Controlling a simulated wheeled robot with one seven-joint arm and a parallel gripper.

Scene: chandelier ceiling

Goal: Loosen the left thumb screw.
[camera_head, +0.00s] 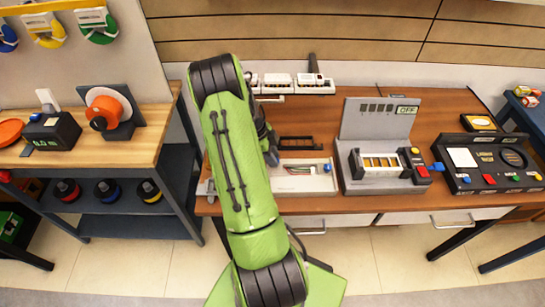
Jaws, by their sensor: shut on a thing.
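A white open case (305,183) with coloured wires inside sits on the brown workbench, just right of my green arm. A small blue knob (327,167), which looks like a thumb screw, is at its right side. My gripper (271,156) is dark and mostly hidden behind my arm, low over the left end of the case. It is shut at the place where the left thumb screw would sit. That screw and the fingertips are hidden, so I cannot see the grip itself.
A grey device with an OFF display (407,109) stands right of the case. A dark button panel (488,160) is farther right. A black slotted frame (301,143) and a white socket strip (292,83) lie behind the case. A wooden side bench (150,130) is at left.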

